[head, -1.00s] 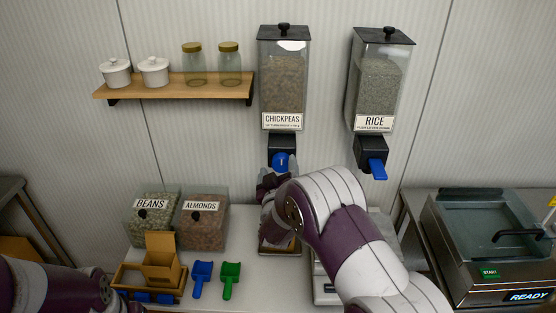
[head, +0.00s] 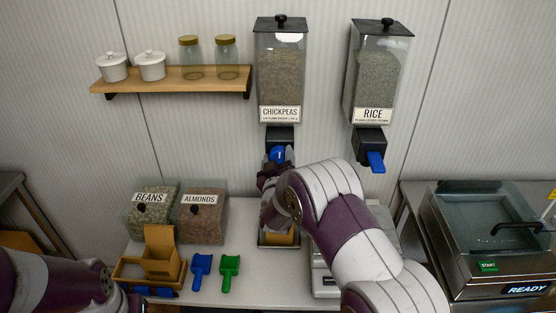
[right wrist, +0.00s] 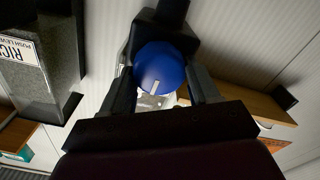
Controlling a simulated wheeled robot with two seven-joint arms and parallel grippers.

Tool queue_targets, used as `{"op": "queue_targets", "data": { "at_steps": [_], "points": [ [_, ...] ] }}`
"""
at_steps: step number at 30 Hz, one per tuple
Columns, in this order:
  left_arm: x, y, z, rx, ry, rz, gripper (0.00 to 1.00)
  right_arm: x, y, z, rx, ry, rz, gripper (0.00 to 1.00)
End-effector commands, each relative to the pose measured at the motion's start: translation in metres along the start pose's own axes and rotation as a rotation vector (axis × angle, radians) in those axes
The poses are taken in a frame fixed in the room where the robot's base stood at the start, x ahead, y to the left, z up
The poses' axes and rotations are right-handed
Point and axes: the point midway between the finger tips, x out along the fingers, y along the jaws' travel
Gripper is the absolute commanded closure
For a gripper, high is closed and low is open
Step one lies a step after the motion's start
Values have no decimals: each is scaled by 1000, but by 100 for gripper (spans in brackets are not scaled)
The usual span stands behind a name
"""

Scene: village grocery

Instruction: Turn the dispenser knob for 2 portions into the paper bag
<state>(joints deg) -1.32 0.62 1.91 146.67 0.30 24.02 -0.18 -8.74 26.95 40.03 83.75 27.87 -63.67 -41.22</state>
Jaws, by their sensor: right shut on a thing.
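The chickpeas dispenser (head: 281,75) hangs on the wall, with a blue knob (head: 278,154) at its outlet. My right gripper (head: 272,172) is up at this knob. In the right wrist view the blue knob (right wrist: 160,68), with a white mark on its face, sits between the two fingers of my right gripper (right wrist: 165,85), which is shut on it. The paper bag (head: 280,238) seems to stand in a tray below the outlet, mostly hidden behind my right arm. My left arm shows at the lower left; its gripper cannot be made out.
The rice dispenser (head: 375,80) with a blue lever (head: 376,162) hangs to the right. A sealing machine (head: 490,240) stands at right.

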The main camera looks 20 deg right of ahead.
Motion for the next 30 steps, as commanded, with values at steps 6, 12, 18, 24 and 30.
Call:
{"op": "queue_targets", "data": {
  "at_steps": [6,12,18,24,30],
  "points": [
    [24,0,3,0,0,0,63,0,-2,6,118,1,2,74],
    [53,0,6,0,0,0,63,1,-2,7,295,3,2,74],
    [82,0,10,0,0,0,63,1,-1,6,488,5,2,74],
    [111,0,13,0,0,0,63,1,0,6,678,6,2,74],
    [141,0,17,0,0,0,63,1,1,6,869,8,1,74]
  ]
}}
